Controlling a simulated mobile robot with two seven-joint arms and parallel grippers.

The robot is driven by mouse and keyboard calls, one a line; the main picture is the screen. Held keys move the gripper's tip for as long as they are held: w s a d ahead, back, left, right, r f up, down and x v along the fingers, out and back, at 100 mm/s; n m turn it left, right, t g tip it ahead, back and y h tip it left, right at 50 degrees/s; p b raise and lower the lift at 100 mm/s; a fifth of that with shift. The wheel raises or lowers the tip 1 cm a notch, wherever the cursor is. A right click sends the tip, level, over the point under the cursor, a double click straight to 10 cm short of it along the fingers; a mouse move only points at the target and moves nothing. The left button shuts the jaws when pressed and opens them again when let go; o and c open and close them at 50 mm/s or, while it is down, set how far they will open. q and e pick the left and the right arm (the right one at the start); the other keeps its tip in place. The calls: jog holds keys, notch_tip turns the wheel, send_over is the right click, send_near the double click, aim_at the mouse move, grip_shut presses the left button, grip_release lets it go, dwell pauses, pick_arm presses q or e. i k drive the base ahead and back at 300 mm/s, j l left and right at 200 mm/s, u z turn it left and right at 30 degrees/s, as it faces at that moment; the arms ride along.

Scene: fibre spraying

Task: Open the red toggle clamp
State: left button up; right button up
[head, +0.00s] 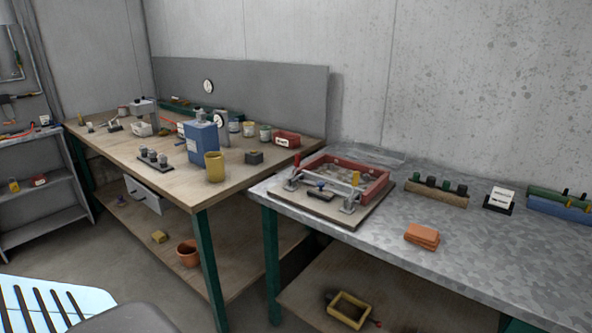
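The red toggle clamp (296,163) stands at the left of a fixture board (345,217) on the metal-topped table. Its red handle points upright. Whether its arm presses on anything is too small to tell. Neither of my grippers is in view.
The metal tabletop (480,240) is clear around a stack of orange blocks (422,236). A rack with dark knobs (438,192) and a white sign (500,198) stand behind. A wooden table (190,187) at left holds a blue box (201,142) and several pots.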

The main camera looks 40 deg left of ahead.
aim_at(297, 157)
jog(key=u, duration=1.7)
jog(key=i+l, duration=0.1)
jog(key=i, duration=0.25)
jog(key=i+l, duration=0.15)
jog(key=i, duration=0.25)
